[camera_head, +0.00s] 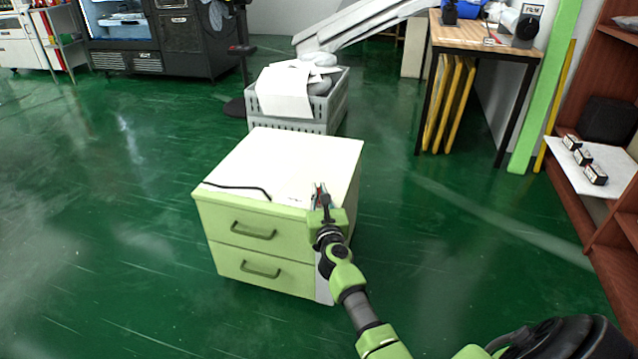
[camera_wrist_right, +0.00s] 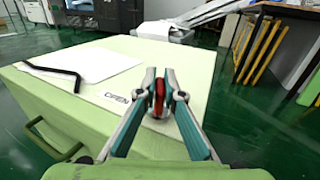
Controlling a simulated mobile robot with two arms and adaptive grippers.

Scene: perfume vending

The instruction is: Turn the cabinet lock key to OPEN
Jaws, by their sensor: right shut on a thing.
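The light green cabinet (camera_head: 300,160) has two drawers and stands on the floor in the middle of the head view. My right gripper (camera_head: 320,190) is at the right part of its top. In the right wrist view my right gripper (camera_wrist_right: 160,85) is closed around a red, rounded key (camera_wrist_right: 158,98) just above the cabinet top (camera_wrist_right: 195,62). A label reading OPEN (camera_wrist_right: 117,97) lies left of the key. My left gripper is not in view.
A black bent rod (camera_wrist_right: 58,73) and a white sheet (camera_wrist_right: 95,64) lie on the cabinet top, left of my gripper. A grey crate (camera_head: 300,118) with white items stands behind the cabinet. The green floor (camera_head: 110,190) left of it is clear.

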